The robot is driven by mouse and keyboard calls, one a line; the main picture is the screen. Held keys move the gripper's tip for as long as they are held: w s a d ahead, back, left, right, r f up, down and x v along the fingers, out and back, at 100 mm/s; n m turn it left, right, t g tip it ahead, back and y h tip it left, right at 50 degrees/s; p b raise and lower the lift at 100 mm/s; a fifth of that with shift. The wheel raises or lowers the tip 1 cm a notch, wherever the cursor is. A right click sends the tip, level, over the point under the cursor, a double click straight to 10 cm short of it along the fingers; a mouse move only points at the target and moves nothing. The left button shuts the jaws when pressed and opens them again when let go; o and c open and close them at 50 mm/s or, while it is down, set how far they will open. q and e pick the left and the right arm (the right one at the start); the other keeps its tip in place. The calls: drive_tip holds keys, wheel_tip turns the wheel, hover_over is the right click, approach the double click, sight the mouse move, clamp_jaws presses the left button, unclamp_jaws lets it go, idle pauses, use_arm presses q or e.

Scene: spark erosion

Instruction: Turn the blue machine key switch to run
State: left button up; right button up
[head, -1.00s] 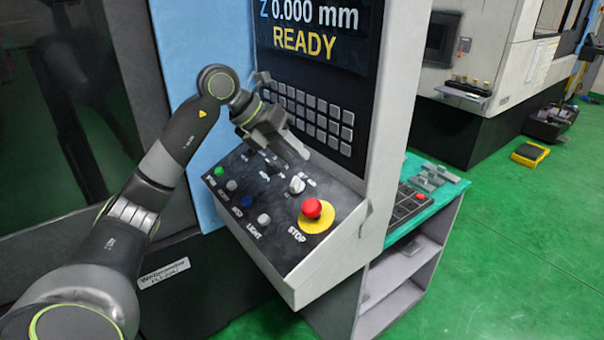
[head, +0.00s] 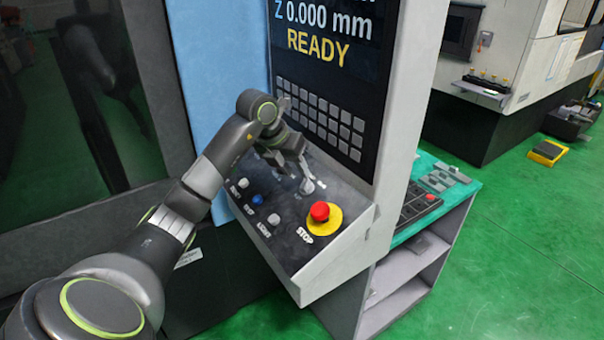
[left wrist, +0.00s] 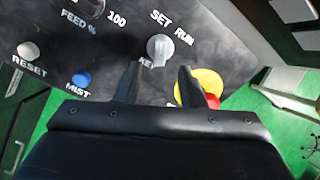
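The key switch (head: 307,186) is a pale grey knob on the sloping black control panel (head: 277,222). In the left wrist view the key switch (left wrist: 160,48) sits under the words SET and RUN, with KEY printed below. I cannot tell for sure which word its pointer faces. My left gripper (head: 303,172) is just above the switch in the head view. In the left wrist view the fingers of my left gripper (left wrist: 158,78) are apart and empty, with the knob just beyond the gap between their tips. My right gripper is in neither view.
A red STOP button (head: 320,212) on a yellow base is close beside the switch, near one finger in the wrist view. A blue MIST button (head: 257,199) and a white LIGHT button (head: 274,220) are on the panel. A keypad (head: 322,118) rises behind.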

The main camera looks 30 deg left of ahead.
sight(304, 184)
use_arm(q)
drive_tip(key=shift+p+x, duration=0.7)
drive_tip(key=shift+x, duration=1.95)
clamp_jaws()
